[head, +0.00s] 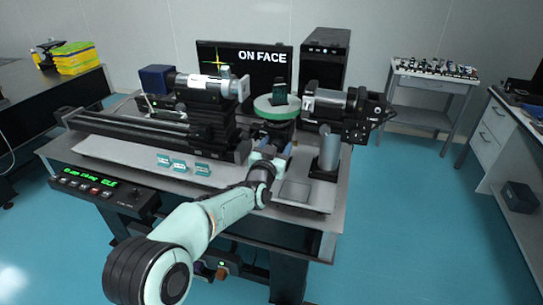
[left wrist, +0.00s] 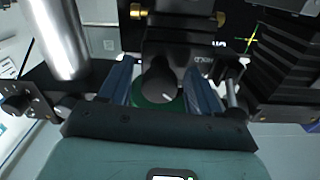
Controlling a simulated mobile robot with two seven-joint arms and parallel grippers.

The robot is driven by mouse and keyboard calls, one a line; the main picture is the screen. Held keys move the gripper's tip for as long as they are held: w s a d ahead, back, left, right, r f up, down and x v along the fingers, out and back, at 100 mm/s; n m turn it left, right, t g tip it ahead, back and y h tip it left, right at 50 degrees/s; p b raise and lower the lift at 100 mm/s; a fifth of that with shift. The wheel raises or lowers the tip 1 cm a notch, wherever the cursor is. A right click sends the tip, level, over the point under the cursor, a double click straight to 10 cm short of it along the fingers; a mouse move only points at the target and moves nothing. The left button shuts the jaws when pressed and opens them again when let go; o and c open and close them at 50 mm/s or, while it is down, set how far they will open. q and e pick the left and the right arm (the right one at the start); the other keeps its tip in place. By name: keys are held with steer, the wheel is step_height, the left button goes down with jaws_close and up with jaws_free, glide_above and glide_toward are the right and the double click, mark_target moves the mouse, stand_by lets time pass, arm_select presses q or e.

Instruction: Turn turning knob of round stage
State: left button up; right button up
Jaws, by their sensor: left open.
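The round stage (head: 262,109) has a green disc top and stands on the optical table between two horizontal instruments. A small dark block sits on the disc. My left gripper (head: 275,150) reaches the front of the stage, just below the disc. In the left wrist view a dark round turning knob (left wrist: 159,84) with a white mark shows between the two blue fingers of my left gripper (left wrist: 160,88). The fingers are open, one on each side of the knob, with a gap visible on both sides. A green surface shows partly behind the knob. My right gripper is not in view.
A dark instrument (head: 340,107) on a silver post (head: 329,150) stands close to the right of my gripper. A long rail assembly (head: 205,115) stands at left.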

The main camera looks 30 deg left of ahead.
arm_select(q)
steer(key=v, duration=1.3)
